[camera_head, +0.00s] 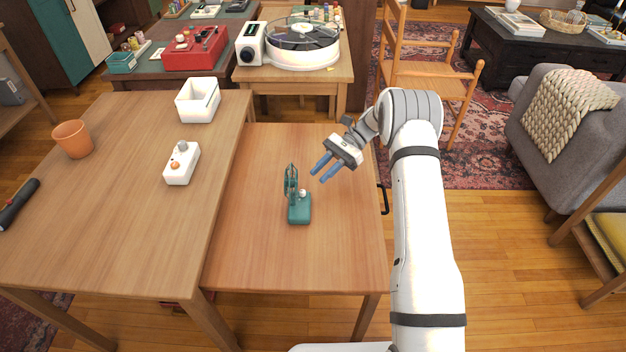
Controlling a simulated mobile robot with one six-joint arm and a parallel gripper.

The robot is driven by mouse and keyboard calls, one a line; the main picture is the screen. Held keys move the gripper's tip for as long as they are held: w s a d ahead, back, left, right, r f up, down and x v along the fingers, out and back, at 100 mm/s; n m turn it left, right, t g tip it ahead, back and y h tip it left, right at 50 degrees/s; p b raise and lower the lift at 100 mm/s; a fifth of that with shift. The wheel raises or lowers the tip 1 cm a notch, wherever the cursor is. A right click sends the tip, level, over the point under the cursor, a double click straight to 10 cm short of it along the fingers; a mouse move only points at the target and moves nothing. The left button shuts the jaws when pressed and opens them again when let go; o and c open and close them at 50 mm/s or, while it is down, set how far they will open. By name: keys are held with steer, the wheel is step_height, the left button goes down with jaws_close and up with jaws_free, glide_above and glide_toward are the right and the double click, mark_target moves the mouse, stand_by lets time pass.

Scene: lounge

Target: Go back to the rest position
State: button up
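My gripper (321,172) is at the end of my white arm, over the right part of the lower wooden table (262,262). Its two blue fingers are apart, with nothing visible between them. They point left and down, toward a small green device (299,209) with an upright round frame and a pale knob. The fingertips are to the right of this device and appear apart from it. My arm comes up from the bottom right and bends at the elbow near the table's right edge.
The left table (105,235) carries a white control box (182,164), a white bin (198,100), a terracotta pot (72,139) and a black flashlight-like object (18,205). A turntable device (302,42) stands behind. A wooden chair (430,75) and grey armchair (560,130) are right. Floor between is open.

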steer(key=shift+v, duration=0.8)
steer(key=shift+r, duration=0.1)
steer(key=s+d+r+n+t+h+p, duration=0.25)
steer(key=s+r+p, duration=0.2)
steer(key=r, duration=0.65)
steer(key=s+d+r+n+t+h+p, duration=0.1)
steer(key=s+r+t+h+p, duration=0.15)
steer(key=s+r, duration=0.55)
steer(key=s+d+r+n+t+h+p, duration=0.2)
steer(key=s+d+r+n+t+p, duration=0.1)
steer(key=s+r, duration=0.4)
steer(key=s+d+r+n+t+h+p, duration=0.3)
steer(key=s+r+p, duration=0.3)
steer(key=s, duration=0.5)
steer(key=shift+s+d+r+n+h, duration=0.3)
steer(key=shift+s+d+r+n, duration=0.1)
steer(key=shift+r, duration=0.55)
